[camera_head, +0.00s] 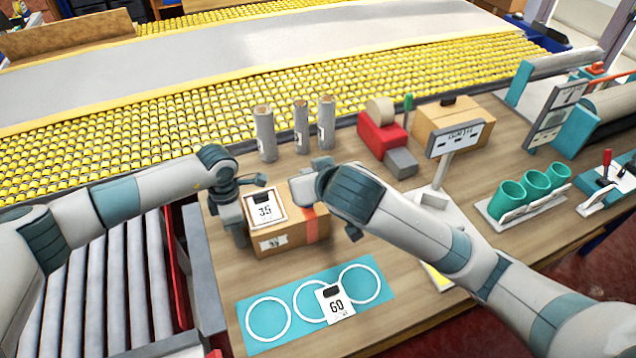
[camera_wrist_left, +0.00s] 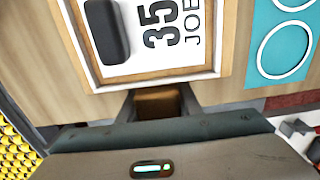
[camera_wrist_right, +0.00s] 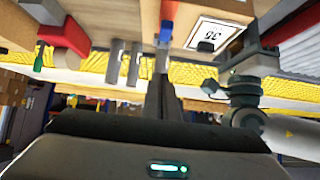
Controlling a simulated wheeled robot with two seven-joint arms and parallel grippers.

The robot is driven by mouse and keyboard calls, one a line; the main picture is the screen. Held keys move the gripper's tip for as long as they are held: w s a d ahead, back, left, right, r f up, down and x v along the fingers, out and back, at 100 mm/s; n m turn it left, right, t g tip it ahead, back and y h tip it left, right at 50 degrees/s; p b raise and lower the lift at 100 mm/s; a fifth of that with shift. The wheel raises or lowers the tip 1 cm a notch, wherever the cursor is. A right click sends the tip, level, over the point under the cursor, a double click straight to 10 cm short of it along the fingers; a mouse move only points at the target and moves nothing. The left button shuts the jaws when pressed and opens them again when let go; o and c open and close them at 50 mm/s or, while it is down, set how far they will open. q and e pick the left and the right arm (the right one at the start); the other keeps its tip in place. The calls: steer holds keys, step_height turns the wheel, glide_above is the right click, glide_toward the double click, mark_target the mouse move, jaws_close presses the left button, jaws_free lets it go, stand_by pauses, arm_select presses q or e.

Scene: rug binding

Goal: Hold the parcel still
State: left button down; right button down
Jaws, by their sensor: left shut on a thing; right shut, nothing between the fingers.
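The parcel (camera_head: 285,240) is a brown cardboard box on the wooden bench, with an orange strip near its right end. A framed white card marked 35 (camera_head: 264,208) lies on top; it also shows in the left wrist view (camera_wrist_left: 160,35). My left gripper (camera_head: 240,218) is at the parcel's left side, shut on it; brown cardboard (camera_wrist_left: 158,103) shows between the fingers. My right gripper (camera_wrist_right: 163,75) is shut and empty beside the parcel's right end. A small blue piece (camera_wrist_right: 166,30) shows at its fingertips. In the head view its fingertips are hidden.
A teal mat (camera_head: 257,345) with white rings and a card marked 60 (camera_head: 336,304) lies in front. Several grey rolls (camera_head: 265,135) stand behind.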

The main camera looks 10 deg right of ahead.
steer(key=s, duration=0.1)
steer(key=s+r, duration=0.1)
steer(key=s, duration=0.1)
steer(key=s+d+r, duration=0.1)
steer(key=s, duration=0.1)
steer(key=shift+r, duration=0.15)
arm_select(q)
steer(key=c, duration=1.2)
jaws_free()
steer(key=shift+r, duration=0.1)
step_height(320, 180, up, 12)
steer(key=shift+f, duration=0.1)
